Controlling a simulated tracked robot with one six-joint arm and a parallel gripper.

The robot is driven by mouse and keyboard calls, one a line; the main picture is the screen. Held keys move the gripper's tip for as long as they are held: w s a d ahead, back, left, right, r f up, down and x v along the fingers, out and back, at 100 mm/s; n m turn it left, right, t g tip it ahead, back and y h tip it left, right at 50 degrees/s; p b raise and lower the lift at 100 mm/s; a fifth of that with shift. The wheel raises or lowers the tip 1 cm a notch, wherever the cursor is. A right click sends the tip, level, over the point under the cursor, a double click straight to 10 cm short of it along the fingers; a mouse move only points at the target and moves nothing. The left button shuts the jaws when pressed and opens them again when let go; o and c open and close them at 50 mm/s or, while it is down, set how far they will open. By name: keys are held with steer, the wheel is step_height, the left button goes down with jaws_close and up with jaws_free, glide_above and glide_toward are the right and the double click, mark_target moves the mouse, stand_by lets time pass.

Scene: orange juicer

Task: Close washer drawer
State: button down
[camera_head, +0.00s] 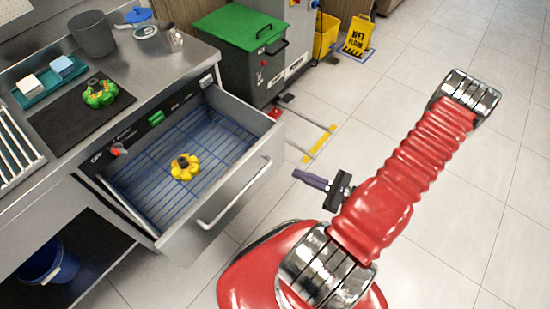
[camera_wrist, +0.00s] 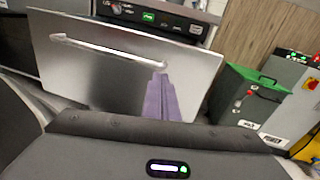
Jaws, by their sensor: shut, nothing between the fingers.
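The washer drawer (camera_head: 240,195) is pulled out from under the counter in the head view. Its blue wire rack (camera_head: 150,185) shows inside, with a yellow pepper-shaped object (camera_head: 184,167) on it. A long bar handle (camera_head: 235,196) runs across the drawer's steel front. My gripper (camera_head: 302,177) is shut and empty, to the right of the drawer and apart from it in the head view. In the wrist view, the drawer front (camera_wrist: 110,75) faces the camera, and the purple fingers (camera_wrist: 161,82) overlap the right part of it, near the handle's right end. I cannot tell whether they touch it.
A green-lidded bin (camera_head: 240,40) stands beyond the drawer, with a yellow wet floor sign (camera_head: 358,35) behind it. A green pepper-shaped object (camera_head: 100,93) lies on the counter. A blue bucket (camera_head: 45,262) sits below. The tiled floor at right is clear.

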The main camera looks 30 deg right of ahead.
mark_target(267, 154)
steer(key=shift+s+d+f+m+t+h, duration=0.2)
steer(key=shift+d+f+m+t+h, duration=0.05)
steer(key=shift+f+m+h, duration=0.25)
steer(key=shift+s+d+f+m+t+h, duration=0.25)
steer(key=shift+f+m+t+h, duration=0.1)
steer(key=shift+f+m, duration=0.15)
steer(key=shift+s+d+f+m+t+h, duration=0.2)
steer(key=shift+d+f+m+h, duration=0.05)
steer(key=shift+f+m+h, duration=0.25)
steer(key=shift+w, duration=0.1)
steer(key=x, duration=1.3)
steer(key=shift+w+a, duration=0.15)
steer(key=shift+w, duration=0.2)
steer(key=shift+w, duration=0.1)
